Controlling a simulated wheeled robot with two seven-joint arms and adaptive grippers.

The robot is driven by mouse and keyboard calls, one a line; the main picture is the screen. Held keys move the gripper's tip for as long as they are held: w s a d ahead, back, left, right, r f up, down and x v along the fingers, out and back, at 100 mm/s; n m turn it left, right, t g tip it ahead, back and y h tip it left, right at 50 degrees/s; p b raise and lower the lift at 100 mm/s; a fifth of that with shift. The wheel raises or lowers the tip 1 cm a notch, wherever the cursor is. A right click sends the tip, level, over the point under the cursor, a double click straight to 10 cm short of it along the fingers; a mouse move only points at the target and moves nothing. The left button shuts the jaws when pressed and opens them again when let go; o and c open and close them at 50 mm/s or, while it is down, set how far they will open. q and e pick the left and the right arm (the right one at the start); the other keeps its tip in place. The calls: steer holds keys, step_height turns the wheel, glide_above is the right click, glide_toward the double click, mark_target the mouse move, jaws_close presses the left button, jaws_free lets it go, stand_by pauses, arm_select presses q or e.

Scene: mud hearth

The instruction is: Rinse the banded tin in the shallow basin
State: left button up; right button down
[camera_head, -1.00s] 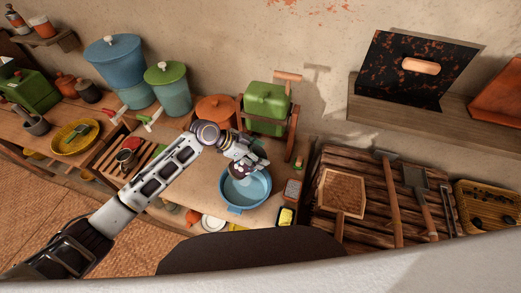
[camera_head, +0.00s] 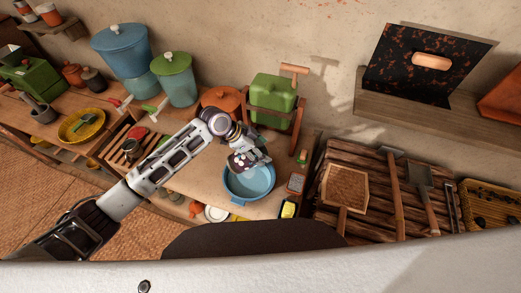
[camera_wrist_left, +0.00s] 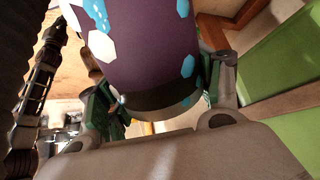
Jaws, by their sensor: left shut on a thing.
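My left gripper (camera_head: 258,156) is over the back left part of the shallow blue basin (camera_head: 249,199) in the head view. It is shut on the banded tin (camera_head: 238,161), which shows as a dark piece with pale spots. In the left wrist view the tin (camera_wrist_left: 150,45) is large and close, purple with white and blue hexagons and a grey metal band. The gripper's fingers (camera_wrist_left: 160,95) stand on either side of it. I cannot tell whether the tin touches the basin. My right gripper is not in view.
A green box in a wooden frame (camera_head: 272,98) and an orange pot (camera_head: 220,98) stand behind the basin. A small grater-like block (camera_head: 295,184) and a yellow sponge (camera_head: 288,209) lie to its right. A slatted wooden surface with tools (camera_head: 375,190) is further right.

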arm_select(q)
steer(key=shift+f, duration=1.35)
steer(key=shift+f+b, duration=0.7)
steer(key=shift+f, duration=0.65)
step_height(320, 180, down, 7)
steer(key=b, duration=0.6)
steer(key=shift+f, duration=0.1)
